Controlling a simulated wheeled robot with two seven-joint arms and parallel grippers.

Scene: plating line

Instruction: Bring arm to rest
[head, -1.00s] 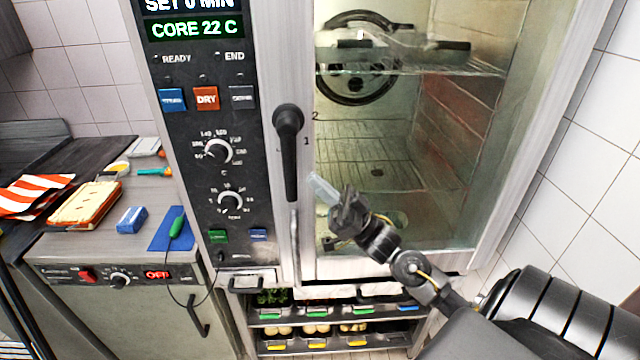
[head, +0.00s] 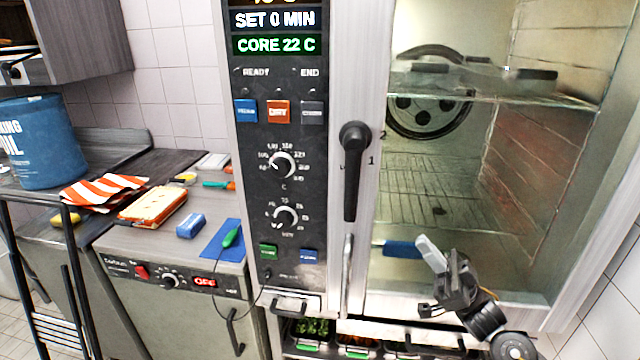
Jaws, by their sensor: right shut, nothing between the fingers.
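My right gripper (head: 432,256) shows at the lower right of the head view, in front of the lower part of the oven's glass door (head: 470,210). Its pale fingers point up and to the left, are shut together and hold nothing. The right arm comes in from the lower right corner. I cannot tell whether the gripper touches the glass. My left gripper does not show.
The oven's black door handle (head: 352,170) is left of the gripper. A tray (head: 480,72) sits on the upper rack inside. Left are a counter with a blue mat (head: 222,243), a striped cloth (head: 105,190) and a blue bucket (head: 38,140).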

